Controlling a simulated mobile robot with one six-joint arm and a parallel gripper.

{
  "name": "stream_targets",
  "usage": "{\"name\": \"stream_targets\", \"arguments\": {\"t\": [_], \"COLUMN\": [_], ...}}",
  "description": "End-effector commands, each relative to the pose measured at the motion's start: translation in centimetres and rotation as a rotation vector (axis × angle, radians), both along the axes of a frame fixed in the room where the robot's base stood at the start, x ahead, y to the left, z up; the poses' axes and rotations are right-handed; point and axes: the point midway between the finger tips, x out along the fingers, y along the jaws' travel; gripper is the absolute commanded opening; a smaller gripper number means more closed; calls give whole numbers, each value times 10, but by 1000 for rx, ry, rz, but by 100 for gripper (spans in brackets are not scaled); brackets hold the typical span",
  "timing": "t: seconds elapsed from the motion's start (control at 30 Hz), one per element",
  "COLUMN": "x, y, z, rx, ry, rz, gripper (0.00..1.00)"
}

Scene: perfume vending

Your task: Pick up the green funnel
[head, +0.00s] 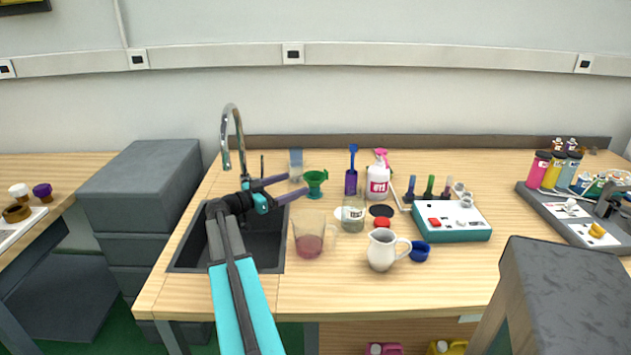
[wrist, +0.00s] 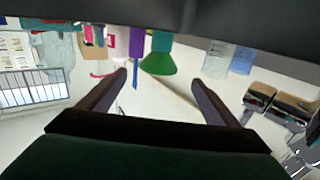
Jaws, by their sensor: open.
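My gripper (head: 296,184) is open and empty. In the head view its dark fingers point right toward the funnel, with the tips just left of it. It also shows in the wrist view (wrist: 160,78), with its fingers spread to either side. I see no contact with the funnel.
A metal faucet (head: 234,140) rises behind my gripper over the dark sink (head: 260,250). A glass measuring jug (head: 308,240) stands in front of the funnel. A glass jar (head: 353,214), purple bottle (head: 351,182) and white pump bottle (head: 378,184) stand to its right.

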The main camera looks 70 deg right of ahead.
Motion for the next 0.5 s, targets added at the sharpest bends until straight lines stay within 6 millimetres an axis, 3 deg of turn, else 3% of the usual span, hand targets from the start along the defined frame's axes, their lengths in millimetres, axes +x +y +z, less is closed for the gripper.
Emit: {"name": "stream_targets", "arguments": {"t": [0.3,0.5], "x": [-24,-30], "y": [-37,-46], "z": [1,0], "rx": [1,0], "ry": [1,0], "rz": [0,2], "gripper": [84,84]}}
